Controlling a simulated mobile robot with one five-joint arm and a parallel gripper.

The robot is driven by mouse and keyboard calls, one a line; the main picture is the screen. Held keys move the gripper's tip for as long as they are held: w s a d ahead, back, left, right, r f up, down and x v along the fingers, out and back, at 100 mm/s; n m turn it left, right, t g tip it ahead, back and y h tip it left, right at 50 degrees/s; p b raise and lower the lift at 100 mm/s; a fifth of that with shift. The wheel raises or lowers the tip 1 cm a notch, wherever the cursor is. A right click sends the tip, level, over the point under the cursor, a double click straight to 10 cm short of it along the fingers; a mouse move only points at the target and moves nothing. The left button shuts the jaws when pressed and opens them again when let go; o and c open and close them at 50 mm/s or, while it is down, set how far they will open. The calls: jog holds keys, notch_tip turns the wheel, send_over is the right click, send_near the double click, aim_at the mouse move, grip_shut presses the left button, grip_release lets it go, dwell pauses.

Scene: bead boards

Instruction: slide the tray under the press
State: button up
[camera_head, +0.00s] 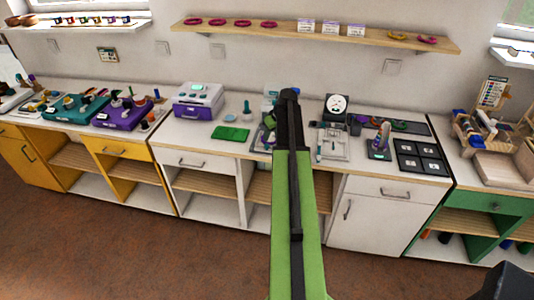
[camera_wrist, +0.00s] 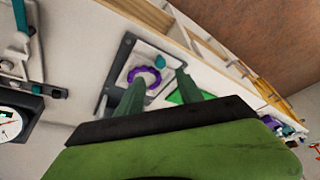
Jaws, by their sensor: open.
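A dark grey tray (camera_wrist: 120,60) lies on the white worktop in the wrist view, with a purple ring (camera_wrist: 158,76) and a small teal piece at one end. In the head view, the tray (camera_head: 257,140) is partly hidden by my arm. My gripper (camera_wrist: 161,88) is above the tray, its two green fingers apart and the ring showing between them. Nothing is held. I cannot tell whether the fingers touch the tray. A white stand-like device (camera_head: 333,145), possibly the press, is right of my arm; a white device with a teal handle (camera_wrist: 22,18) shows in the wrist view.
A green mat (camera_head: 230,133) lies left of the tray. A white and purple machine (camera_head: 199,100) stands farther left. A dial gauge (camera_head: 337,105), a purple-topped device (camera_head: 380,143) and a black panel (camera_head: 422,157) are at right. The worktop near its front edge is mostly clear.

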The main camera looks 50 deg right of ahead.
aim_at(267, 145)
jog(key=b+x, duration=0.6)
jog(key=x, duration=0.2)
jog(key=shift+w+f, duration=0.1)
jog(key=shift+f, duration=0.15)
jog(key=shift+r, duration=0.15)
grip_shut()
dwell(0.7)
